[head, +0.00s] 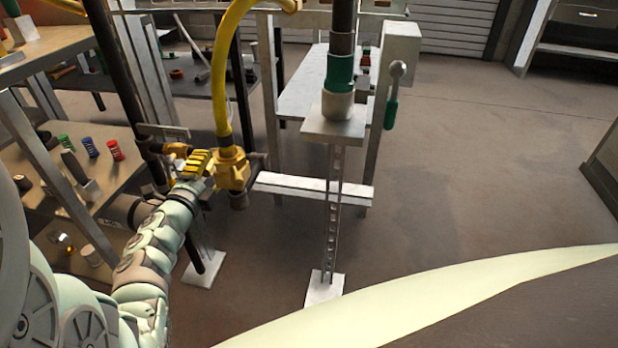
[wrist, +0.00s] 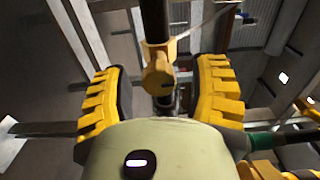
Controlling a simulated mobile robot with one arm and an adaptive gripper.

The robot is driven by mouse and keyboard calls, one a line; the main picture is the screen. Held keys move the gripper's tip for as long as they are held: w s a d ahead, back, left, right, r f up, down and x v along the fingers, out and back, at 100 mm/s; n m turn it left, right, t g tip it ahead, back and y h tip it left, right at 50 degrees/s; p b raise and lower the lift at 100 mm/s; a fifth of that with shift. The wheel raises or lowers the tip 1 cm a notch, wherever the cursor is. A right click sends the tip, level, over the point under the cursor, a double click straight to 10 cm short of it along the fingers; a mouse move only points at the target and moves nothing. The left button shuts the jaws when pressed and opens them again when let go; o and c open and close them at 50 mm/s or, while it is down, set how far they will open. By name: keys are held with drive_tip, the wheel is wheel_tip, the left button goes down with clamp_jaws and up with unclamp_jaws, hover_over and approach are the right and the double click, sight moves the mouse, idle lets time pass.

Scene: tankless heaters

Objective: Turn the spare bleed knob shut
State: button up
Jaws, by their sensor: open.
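My gripper (head: 197,164) has yellow ribbed fingers and reaches in among the pipes beside a yellow hose fitting. In the wrist view the two fingers of my gripper (wrist: 160,95) stand wide apart with a gap on both sides of what lies between them. There a yellow fitting (wrist: 158,74) sits on a dark pipe, with a small greyish round part (wrist: 168,101) below it, partly hidden by my gripper's pale body. I cannot tell whether this part is the spare bleed knob. No finger visibly touches the fitting.
A yellow hose (head: 222,75) runs down to a yellow valve body (head: 232,169) just right of my gripper. A dark pipe (head: 118,75) slants down on the left. A green-handled lever (head: 391,108) hangs from a grey box further right. Open floor lies to the right.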

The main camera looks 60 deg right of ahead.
drive_tip(key=v, duration=1.2)
idle(0.3)
